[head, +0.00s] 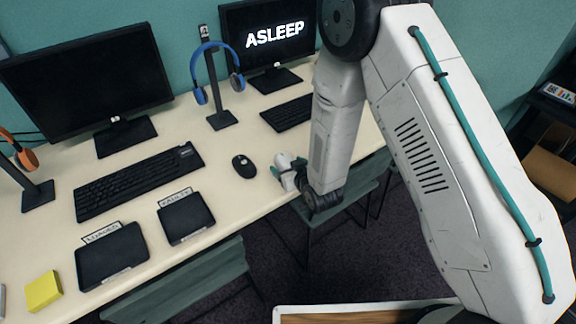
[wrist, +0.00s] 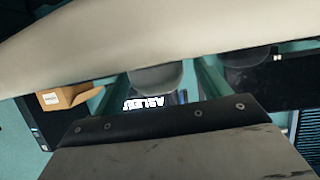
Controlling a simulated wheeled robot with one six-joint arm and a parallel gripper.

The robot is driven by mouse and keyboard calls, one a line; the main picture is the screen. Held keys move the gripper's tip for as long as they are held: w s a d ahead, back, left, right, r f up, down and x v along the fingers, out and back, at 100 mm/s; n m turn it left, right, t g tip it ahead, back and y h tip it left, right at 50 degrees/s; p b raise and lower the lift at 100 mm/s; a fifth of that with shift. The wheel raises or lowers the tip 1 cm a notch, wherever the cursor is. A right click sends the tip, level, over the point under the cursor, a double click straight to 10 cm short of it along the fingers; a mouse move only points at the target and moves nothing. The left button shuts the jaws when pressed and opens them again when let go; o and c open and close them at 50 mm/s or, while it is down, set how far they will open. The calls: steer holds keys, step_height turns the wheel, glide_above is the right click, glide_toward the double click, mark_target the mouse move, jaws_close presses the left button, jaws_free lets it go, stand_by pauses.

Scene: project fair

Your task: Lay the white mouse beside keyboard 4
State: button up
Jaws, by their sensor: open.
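No white mouse can be made out for sure. A small pale shape (head: 285,163) shows at my gripper (head: 289,172), and I cannot tell whether it is a mouse or part of the gripper. My gripper is open, low at the table's front edge, right of a black mouse (head: 243,166). In the wrist view my gripper (wrist: 160,88) shows teal parts, with a large pale surface across the top. One black keyboard (head: 138,180) lies at the left and another (head: 288,113) lies before the ASLEEP monitor (head: 268,37). I see no number on either.
The cream table (head: 225,142) has clear room around the black mouse. Two labelled black trays (head: 112,256) (head: 186,217) and a yellow block (head: 43,291) lie in front. A blue headphone stand (head: 222,119) and a dark monitor (head: 90,80) stand behind. Teal seats (head: 185,288) are below the front edge.

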steer(key=v, duration=0.7)
steer(key=shift+s, duration=0.25)
